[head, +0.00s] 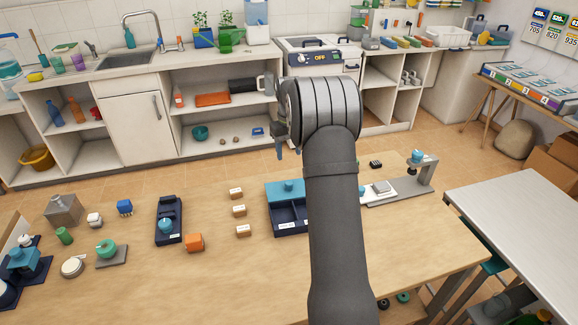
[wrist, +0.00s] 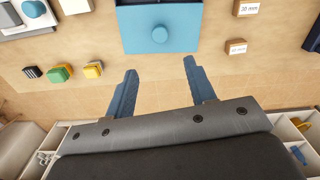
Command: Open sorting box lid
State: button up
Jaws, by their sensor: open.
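The sorting box (head: 289,228) is a dark navy tray with compartments on the wooden table, partly hidden by my arm. Its teal lid (head: 277,189) with a round knob (head: 290,186) lies over the far part, and the near compartments show uncovered. In the wrist view the lid (wrist: 135,38) and its knob (wrist: 160,34) are at the top centre, beyond my fingertips. My gripper (wrist: 160,68) is open, with nothing between its two blue fingers. In the head view my gripper (head: 279,150) hangs above and beyond the box, apart from it, mostly hidden by my wrist.
Several small labelled blocks (head: 239,210) stand left of the box. A grey stand (head: 425,185) is on the right. Bare table lies in front of the box.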

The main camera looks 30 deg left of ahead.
notch_tip(320, 180, up, 4)
send_over(290, 184)
jog(key=shift+w+a, duration=0.35)
jog(key=shift+a, duration=0.05)
notch_tip(290, 184, down, 18)
jog(key=shift+r, duration=0.2)
jog(key=shift+s+d, duration=0.35)
dwell(0.3)
